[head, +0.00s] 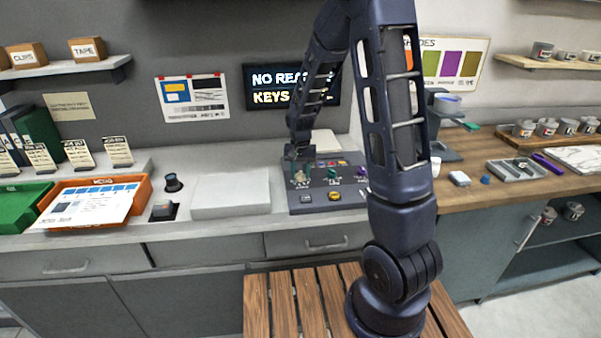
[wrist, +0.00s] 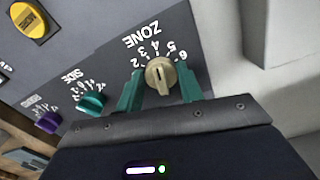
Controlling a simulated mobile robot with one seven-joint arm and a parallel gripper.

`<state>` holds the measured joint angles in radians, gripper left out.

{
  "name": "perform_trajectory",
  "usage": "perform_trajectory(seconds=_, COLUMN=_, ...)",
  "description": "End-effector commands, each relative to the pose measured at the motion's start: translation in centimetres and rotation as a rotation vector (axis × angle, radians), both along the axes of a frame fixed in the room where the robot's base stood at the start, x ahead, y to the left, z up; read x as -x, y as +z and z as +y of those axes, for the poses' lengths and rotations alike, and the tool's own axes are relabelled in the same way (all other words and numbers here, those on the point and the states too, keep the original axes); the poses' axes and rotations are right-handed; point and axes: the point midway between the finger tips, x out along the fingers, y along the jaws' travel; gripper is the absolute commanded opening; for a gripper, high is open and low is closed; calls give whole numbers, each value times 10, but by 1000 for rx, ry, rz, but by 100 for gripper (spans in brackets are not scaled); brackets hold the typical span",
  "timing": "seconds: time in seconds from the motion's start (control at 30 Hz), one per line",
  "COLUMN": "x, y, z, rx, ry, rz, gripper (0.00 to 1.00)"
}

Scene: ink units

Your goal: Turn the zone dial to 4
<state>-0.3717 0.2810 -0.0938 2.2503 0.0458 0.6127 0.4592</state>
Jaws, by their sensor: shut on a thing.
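The zone dial (wrist: 160,76) is a round beige knob on the dark grey control panel (head: 318,207). Numbers 2 to 6 show in an arc around it, under the white word ZONE. A short dark mark on its face lies roughly toward the 4 side, but I cannot tell exactly which number it meets. My gripper (wrist: 160,92) is shut on the dial, with one teal finger on each side. In the head view the dial (head: 299,177) shows small and pale just below my gripper (head: 297,159).
The teal side dial (wrist: 92,103) and a purple dial (wrist: 47,122) sit beside it in a row. A yellow button (wrist: 28,22) is on the same panel. A pale grey box (head: 231,195) stands left of the panel. An orange tray (head: 145,193) is farther left.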

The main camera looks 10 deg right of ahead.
Motion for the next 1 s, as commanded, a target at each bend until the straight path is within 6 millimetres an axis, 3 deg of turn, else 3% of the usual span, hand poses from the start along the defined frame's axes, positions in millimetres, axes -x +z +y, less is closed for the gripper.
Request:
perform_trajectory(seconds=0.63, x=-2, y=1, z=0, rx=-1, ry=-48, rz=-4, gripper=14)
perform_trajectory(seconds=0.67, x=-2, y=1, z=0, rx=-1, ry=-48, rz=-4, gripper=43)
perform_trajectory(seconds=0.73, x=-2, y=1, z=0, rx=-1, ry=-48, rz=-4, gripper=57)
perform_trajectory(seconds=1.0, x=-1, y=1, z=0, rx=-1, ry=-47, rz=-2, gripper=58)
